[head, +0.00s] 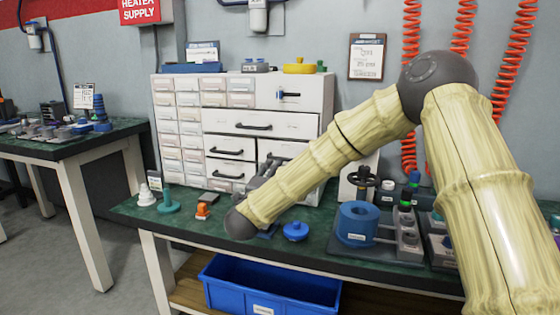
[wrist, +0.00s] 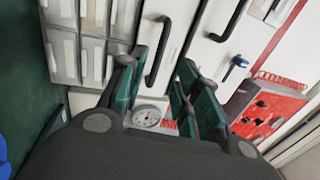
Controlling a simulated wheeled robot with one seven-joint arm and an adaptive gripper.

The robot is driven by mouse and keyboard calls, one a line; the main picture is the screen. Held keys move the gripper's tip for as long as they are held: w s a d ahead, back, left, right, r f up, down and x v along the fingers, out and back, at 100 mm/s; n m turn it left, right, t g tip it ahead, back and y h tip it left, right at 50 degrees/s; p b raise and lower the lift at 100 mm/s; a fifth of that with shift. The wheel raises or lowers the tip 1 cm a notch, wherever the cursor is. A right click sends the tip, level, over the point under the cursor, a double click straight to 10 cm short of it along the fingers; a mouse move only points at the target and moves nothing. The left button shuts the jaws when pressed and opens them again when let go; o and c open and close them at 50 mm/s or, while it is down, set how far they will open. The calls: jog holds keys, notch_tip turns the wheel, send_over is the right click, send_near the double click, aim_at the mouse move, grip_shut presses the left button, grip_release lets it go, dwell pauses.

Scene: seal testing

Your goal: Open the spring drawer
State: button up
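A white drawer cabinet (head: 320,95) stands on the green-topped bench. It has several small clear-front drawers at left and larger white drawers with black bar handles. I cannot read which one is the spring drawer. My gripper (head: 277,166) is in front of the lower right drawers, partly hidden by my forearm. In the wrist view my gripper (wrist: 160,78) is open, with its dark green fingers apart. A black bar handle (wrist: 158,50) shows between and beyond the fingertips; contact cannot be told. Another bar handle (wrist: 230,20) lies to its right.
A blue-handled drawer latch (head: 289,95) is at the cabinet's upper right. A blue lidded part (head: 295,231), an orange part (head: 203,211) and a blue ring (head: 357,224) stand on the bench. In the wrist view a red panel (wrist: 262,108) with dark shapes lies at right.

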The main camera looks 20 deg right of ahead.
aim_at(282, 159)
jog(key=b+x, duration=0.2)
jog(key=x, duration=0.6)
jog(key=shift+w+d, duration=0.2)
jog(key=shift+d, duration=0.15)
grip_shut()
jog(key=shift+f, duration=0.1)
